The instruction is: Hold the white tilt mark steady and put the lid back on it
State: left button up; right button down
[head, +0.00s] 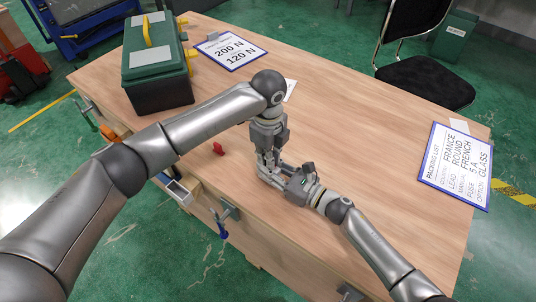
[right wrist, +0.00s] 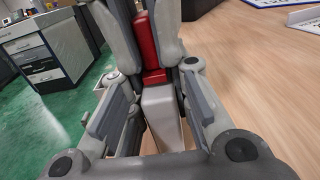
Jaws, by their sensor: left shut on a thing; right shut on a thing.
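The white tilt mark (right wrist: 162,118) shows as a pale upright block in the right wrist view, between the fingers of my right gripper, which is shut on it. A red piece, apparently the lid (right wrist: 150,45), is between the fingers of my left gripper (right wrist: 150,60), just above the white block. Their edges appear to meet; I cannot tell whether the lid is seated. In the head view my left gripper (head: 268,160) points down, close to my right gripper (head: 283,178), over the front part of the table. There the grippers hide the mark and lid.
The wooden table (head: 350,120) has free room to the right. A small red object (head: 219,149) lies left of the grippers. A green toolbox (head: 160,90) stands at back left. Signs lie at the back (head: 230,50) and right (head: 457,166). Clamps (head: 224,222) line the front edge.

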pick_arm(q)
jog(key=shift+s+a+f, duration=0.1)
jog(key=shift+a+f, duration=0.05)
jog(key=shift+f, duration=0.4)
pick_arm(e)
jog(key=shift+s+a+r, duration=0.15)
jog(key=shift+a+r, duration=0.05)
jog(key=shift+r, duration=0.05)
pick_arm(q)
jog(key=o, duration=0.3)
notch_tip(320, 180, up, 4)
jog(key=shift+f, duration=0.25)
pick_arm(e)
jog(key=shift+w+d+f, duration=0.1)
jog(key=shift+w, duration=0.1)
pick_arm(q)
jog(key=shift+r, duration=0.45)
pick_arm(e)
jog(key=shift+s, duration=0.1)
pick_arm(q)
jog(key=shift+c, duration=0.2)
pick_arm(e)
jog(key=shift+f, duration=0.1)
pick_arm(q)
jog(key=shift+f, duration=0.15)
pick_arm(e)
jog(key=shift+d, duration=0.1)
